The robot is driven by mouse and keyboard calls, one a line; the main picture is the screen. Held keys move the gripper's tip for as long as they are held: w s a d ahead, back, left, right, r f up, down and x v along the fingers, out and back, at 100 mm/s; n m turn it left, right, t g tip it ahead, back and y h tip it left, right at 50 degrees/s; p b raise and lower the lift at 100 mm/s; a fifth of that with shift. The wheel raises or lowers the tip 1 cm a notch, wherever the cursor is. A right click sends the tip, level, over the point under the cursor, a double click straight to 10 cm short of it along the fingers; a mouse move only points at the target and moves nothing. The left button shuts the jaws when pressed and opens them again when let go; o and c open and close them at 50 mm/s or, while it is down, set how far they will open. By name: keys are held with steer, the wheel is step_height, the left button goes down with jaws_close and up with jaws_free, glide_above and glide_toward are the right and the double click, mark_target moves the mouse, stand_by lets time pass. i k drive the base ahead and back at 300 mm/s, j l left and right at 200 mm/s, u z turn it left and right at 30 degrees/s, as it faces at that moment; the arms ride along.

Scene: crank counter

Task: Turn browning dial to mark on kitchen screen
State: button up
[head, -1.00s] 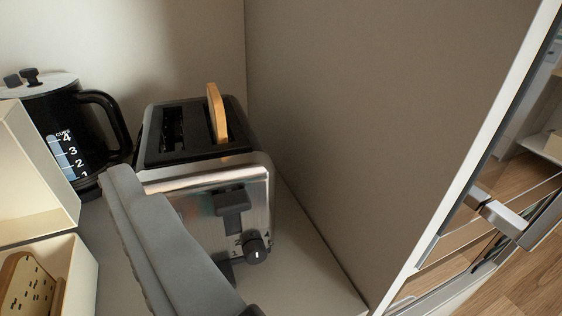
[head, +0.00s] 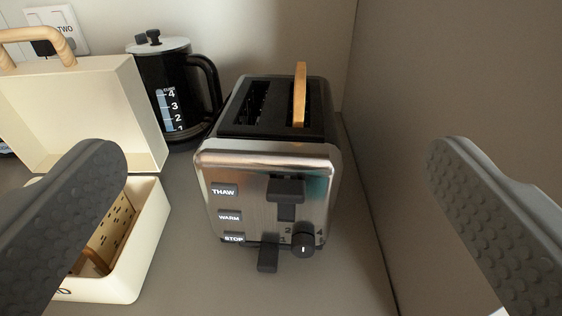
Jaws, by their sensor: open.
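The toaster (head: 262,165) stands on the counter in the middle of the head view, its steel front facing me. Its browning dial (head: 303,240) is a small black knob with a white mark, low on the right of the front, with numbers around it; the exact setting is too small to read. A dark lever (head: 286,190) sits above the dial. A slice of bread (head: 300,95) stands in the right slot. My gripper (head: 280,215) is wide open, with one finger at each side of the picture, apart from the toaster and empty. No kitchen screen shows.
A black kettle (head: 172,90) stands behind left of the toaster. A cream bread bin (head: 135,270) with its lid (head: 90,105) up is at the left. A grey wall (head: 450,90) rises close on the right. Bare counter (head: 200,280) lies in front of the toaster.

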mark_target(303, 246)
steer(key=k+j+u, duration=0.2)
steer(key=k+j, duration=0.15)
steer(key=j, duration=0.3)
steer(key=k+j, duration=0.15)
steer(key=j, duration=0.2)
steer(key=k+j+u, duration=0.15)
steer(key=j, duration=0.15)
